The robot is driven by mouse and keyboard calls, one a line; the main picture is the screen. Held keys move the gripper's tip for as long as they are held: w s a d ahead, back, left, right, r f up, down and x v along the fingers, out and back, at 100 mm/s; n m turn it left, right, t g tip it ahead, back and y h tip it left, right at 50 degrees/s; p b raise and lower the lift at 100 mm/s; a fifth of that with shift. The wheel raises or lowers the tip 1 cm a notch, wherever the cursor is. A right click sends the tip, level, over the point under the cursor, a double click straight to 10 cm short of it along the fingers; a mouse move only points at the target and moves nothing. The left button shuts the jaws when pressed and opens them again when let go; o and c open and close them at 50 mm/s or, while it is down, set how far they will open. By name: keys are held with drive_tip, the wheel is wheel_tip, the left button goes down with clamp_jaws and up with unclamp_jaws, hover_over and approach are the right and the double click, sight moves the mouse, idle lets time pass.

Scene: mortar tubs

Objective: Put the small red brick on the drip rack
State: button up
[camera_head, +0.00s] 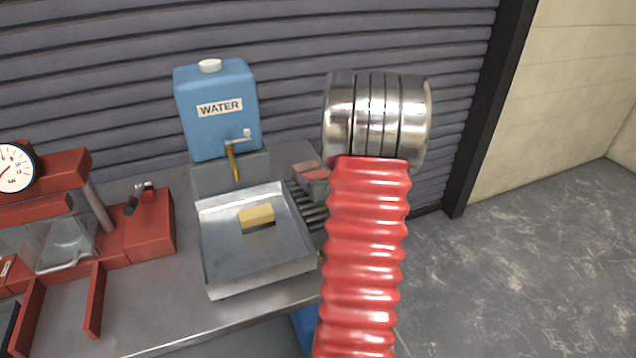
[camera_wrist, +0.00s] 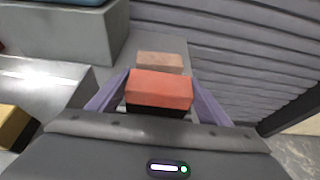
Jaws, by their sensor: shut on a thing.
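The small red brick (camera_wrist: 160,88) is between the two purple-grey fingers of my gripper (camera_wrist: 160,92) in the wrist view, with a dark lower part. My gripper is shut on it. In the head view, my red arm hides most of the gripper, and a bit of red brick (camera_head: 317,174) shows left of the arm. The drip rack, a row of dark slats (camera_head: 306,203), shows partly beside the metal tray, below the brick in the picture. The arm hides its right part. I cannot tell the brick's height over the rack.
A paler brick (camera_wrist: 160,62) sits just beyond the held one. A metal tray (camera_head: 215,258) holds a yellow sponge (camera_head: 257,215). A blue water tank (camera_head: 215,130) stands on a grey block behind it. A red press (camera_head: 140,230) stands at left. A ribbed shutter closes the back.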

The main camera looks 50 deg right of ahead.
drive_tip(key=shift+f, duration=1)
drive_tip(key=shift+f, duration=0.15)
drive_tip(key=o, duration=1.4)
drive_tip(key=shift+c, duration=0.2)
drive_tip(key=shift+s+r, duration=0.15)
drive_tip(key=shift+r, duration=0.05)
drive_tip(key=v, duration=1.1)
drive_tip(key=shift+s+a, duration=0.2)
drive_tip(key=shift+s, duration=0.15)
